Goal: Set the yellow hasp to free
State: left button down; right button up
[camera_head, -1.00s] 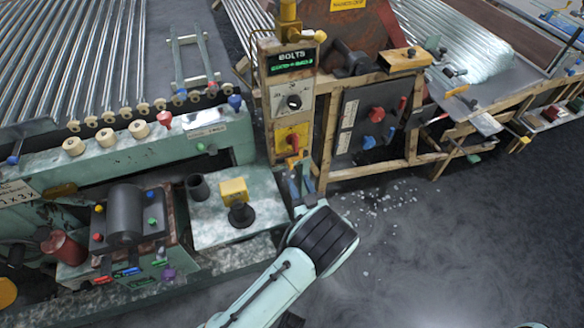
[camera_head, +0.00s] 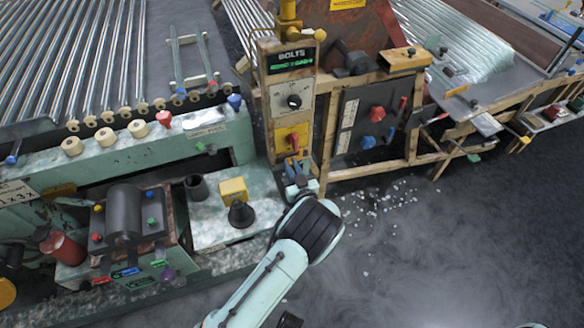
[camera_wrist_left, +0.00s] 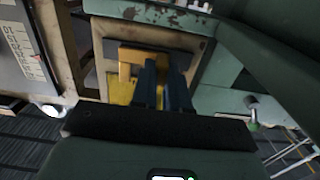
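A yellow panel (camera_head: 291,136) with an orange-red handle (camera_head: 293,143) is on the front of the wooden post, below the dial. In the left wrist view, an orange-yellow bar-shaped part, likely the hasp (camera_wrist_left: 126,68), shows in front of a yellow plate, with one arm hanging down at its left. My left gripper (camera_head: 296,168) is just below the panel, pointing up at it. Its two dark blue fingers (camera_wrist_left: 162,68) stand apart with a narrow gap, their tips close to the yellow part. They hide some of it, and I cannot tell whether they touch it. My right gripper is not in view.
A dial (camera_head: 294,101) and a green-lettered BOLTS display (camera_head: 291,61) sit above the panel. A dark board with a blue knob (camera_head: 377,114) stands to the right. Floor at right is open, with scattered chips.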

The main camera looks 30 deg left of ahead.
pick_arm(q)
jog(key=shift+s+a, duration=1)
jog(key=shift+s, duration=0.05)
jog(key=c, duration=1.1)
grip_release()
jog(key=shift+s, duration=0.1)
jog(key=shift+s+d, duration=0.15)
jog(key=shift+d, duration=0.2)
jog(key=v, duration=1.2)
jog(key=shift+s+d+p, duration=0.2)
jog(key=shift+s+p, duration=0.1)
jog(key=shift+p, duration=0.1)
